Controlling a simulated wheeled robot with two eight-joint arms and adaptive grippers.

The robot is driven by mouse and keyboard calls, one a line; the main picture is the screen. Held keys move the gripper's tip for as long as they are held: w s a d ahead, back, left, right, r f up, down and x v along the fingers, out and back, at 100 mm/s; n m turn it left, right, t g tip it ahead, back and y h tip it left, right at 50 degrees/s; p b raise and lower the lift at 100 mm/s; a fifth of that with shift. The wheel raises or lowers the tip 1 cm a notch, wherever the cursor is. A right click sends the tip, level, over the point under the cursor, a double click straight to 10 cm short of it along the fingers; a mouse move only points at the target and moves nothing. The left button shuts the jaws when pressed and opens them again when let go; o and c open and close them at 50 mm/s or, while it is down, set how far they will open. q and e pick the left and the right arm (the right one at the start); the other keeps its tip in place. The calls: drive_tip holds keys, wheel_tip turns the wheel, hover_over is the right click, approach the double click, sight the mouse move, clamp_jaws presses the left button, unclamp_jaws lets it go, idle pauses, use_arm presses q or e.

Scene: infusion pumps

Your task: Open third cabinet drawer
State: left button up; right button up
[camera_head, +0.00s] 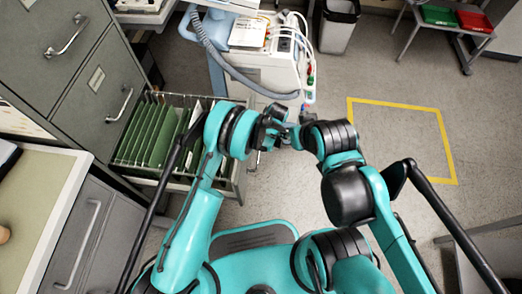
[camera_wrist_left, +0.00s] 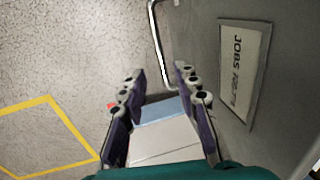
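The grey filing cabinet (camera_head: 85,75) stands at the left in the head view, with two closed drawers showing handles (camera_head: 68,38). Below them a drawer (camera_head: 150,135) full of green folders is pulled out, its front panel (camera_head: 240,182) partly behind my left arm. My left gripper (camera_head: 272,118) is beside that front end. In the left wrist view my left gripper (camera_wrist_left: 160,92) has its fingers apart, with nothing between the tips. A metal handle (camera_wrist_left: 158,45) and a grey drawer front with a label (camera_wrist_left: 243,75) lie beyond and right of them. My right gripper (camera_head: 292,132) is small and partly hidden.
A white medical cart (camera_head: 275,75) with tubes and a hose stands just beyond my grippers. A counter (camera_head: 35,205) is at the lower left. A yellow floor outline (camera_head: 440,140), a bin (camera_head: 338,25) and a table with trays (camera_head: 450,18) are right. The outlined floor is clear.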

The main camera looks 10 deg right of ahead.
use_arm(q)
drive_tip(key=r, duration=0.2)
drive_tip(key=d+r, duration=0.1)
drive_tip(key=r, duration=0.2)
drive_tip(key=shift+s+r, duration=0.1)
drive_tip(key=shift+s, duration=0.05)
idle(0.3)
